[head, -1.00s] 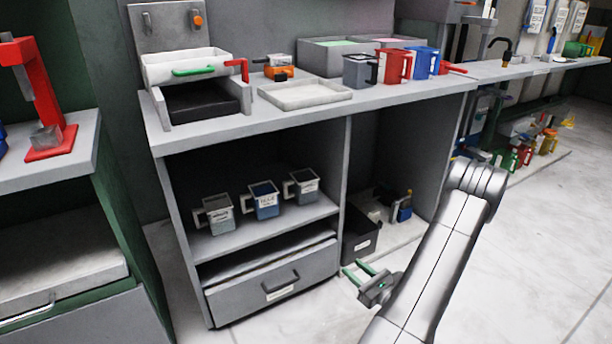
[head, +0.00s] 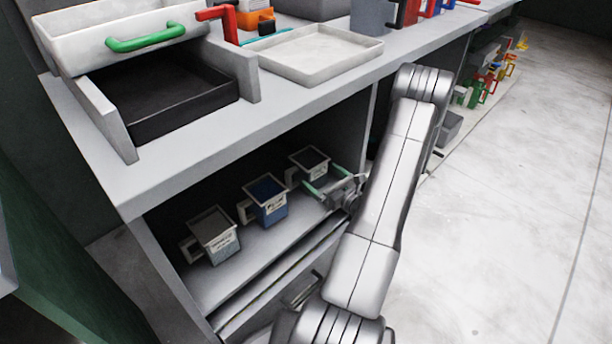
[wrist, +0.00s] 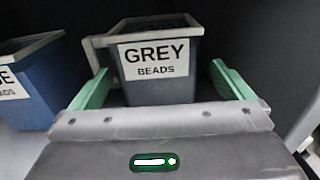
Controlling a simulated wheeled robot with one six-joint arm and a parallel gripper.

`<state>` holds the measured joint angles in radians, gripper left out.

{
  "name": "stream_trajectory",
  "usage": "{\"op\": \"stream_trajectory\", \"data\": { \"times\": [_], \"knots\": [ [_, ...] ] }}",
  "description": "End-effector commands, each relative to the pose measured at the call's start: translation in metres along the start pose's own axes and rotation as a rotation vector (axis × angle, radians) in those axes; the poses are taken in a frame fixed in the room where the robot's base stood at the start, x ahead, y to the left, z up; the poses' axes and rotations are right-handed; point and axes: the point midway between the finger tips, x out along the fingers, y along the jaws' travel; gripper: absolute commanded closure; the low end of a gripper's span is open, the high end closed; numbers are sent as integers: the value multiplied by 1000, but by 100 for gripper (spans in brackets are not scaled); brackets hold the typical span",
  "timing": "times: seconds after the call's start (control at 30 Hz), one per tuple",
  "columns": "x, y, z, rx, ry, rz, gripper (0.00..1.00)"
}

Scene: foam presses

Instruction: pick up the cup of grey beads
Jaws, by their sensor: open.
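The cup of grey beads (head: 308,160) is the rightmost of three cups on the shelf inside the cabinet. In the wrist view the cup (wrist: 160,88) stands upright, straight ahead, with its white "GREY BEADS" label facing me and its handle (wrist: 97,55) on the left. Its contents are not clear. My gripper (head: 325,181) is open and at the front of this cup. In the wrist view its green fingers (wrist: 160,70) appear on either side of the cup, with gaps; the left fingertip is close below the handle. I cannot tell how far the fingers reach around it.
A blue cup (head: 268,208) stands close to the left, also in the wrist view (wrist: 45,85); another grey cup (head: 218,245) is farther left. The worktop (head: 170,150) overhangs the shelf. A cabinet divider is to the right. A shallow tray (head: 315,68) sits on top.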

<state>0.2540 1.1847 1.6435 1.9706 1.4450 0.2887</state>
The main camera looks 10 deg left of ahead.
Motion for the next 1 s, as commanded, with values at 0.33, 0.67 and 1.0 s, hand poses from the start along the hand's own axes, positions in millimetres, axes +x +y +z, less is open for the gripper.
{"op": "stream_trajectory", "data": {
  "times": [0.33,0.67,1.0],
  "knots": [
    [45,4,2,-2,-1,3,0],
    [47,3,4,-1,0,1,14],
    [46,3,4,-1,-1,1,41]
  ]
}}
